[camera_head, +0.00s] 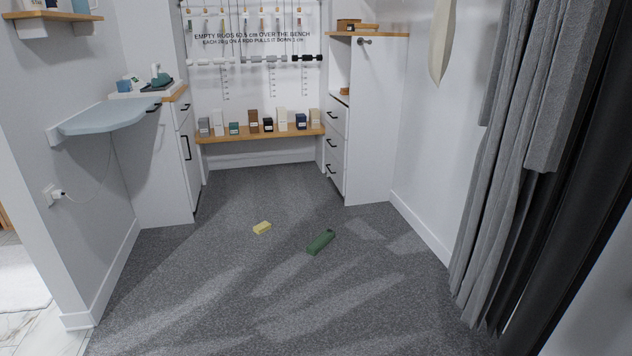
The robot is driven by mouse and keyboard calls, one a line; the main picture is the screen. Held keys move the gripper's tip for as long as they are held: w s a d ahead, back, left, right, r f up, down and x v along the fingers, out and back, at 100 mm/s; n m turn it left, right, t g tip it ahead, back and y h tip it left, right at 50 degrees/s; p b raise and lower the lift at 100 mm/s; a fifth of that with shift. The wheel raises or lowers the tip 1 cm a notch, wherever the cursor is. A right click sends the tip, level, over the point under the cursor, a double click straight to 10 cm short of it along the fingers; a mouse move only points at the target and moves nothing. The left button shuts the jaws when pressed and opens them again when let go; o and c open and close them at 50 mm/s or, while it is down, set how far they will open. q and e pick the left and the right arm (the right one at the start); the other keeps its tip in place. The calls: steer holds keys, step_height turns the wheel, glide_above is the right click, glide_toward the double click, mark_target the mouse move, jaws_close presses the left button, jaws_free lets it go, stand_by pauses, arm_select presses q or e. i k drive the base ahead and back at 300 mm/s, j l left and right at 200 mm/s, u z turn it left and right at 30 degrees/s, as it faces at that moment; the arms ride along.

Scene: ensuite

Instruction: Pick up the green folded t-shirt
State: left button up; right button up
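A dark green oblong item (320,242) lies on the grey carpet near the middle of the room, set at a slant. It is the largest green thing on the floor, but it is too small to tell whether it is the folded t-shirt. Nothing touches it. Neither of my grippers shows in the head view.
A wooden bench (260,136) with several boxes stands at the back. A white cabinet (375,120) and grey curtains (490,190) are at the right, a blue-grey ledge (108,118) at the left. The surrounding carpet is clear.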

mark_target(326, 236)
steer(key=i, duration=2.1)
steer(key=i+u, duration=0.1)
steer(key=i, duration=0.55)
steer(key=i+l+u, duration=0.15)
steer(key=i, duration=0.5)
steer(key=i+l+u, duration=0.1)
steer(key=i, duration=0.55)
steer(key=i+l, duration=0.05)
steer(key=l, duration=0.05)
